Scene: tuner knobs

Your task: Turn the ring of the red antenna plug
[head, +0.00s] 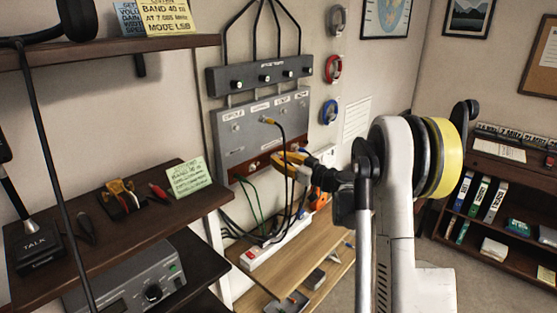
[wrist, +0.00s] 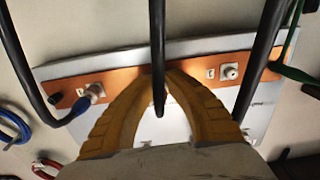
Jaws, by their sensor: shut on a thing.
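My gripper (head: 293,158), with yellow fingers, is at the lower edge of the grey wall panel (head: 237,142), by its copper-coloured strip. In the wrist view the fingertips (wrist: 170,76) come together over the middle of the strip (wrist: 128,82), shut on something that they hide. A black cable runs down across the fingertips and ends in the gap between the fingers. I see no red plug or ring. A plug with a blue part (wrist: 90,95) sits on the strip to the left. A bare metal socket (wrist: 229,72) shows to the right.
Green cables (wrist: 292,58) and black cables hang close around my gripper. A power strip (head: 262,252) and a wooden bench (head: 318,262) lie below. A dark shelf (head: 130,215) with tools stands left. Coils, including a red one (head: 333,69), hang on the wall.

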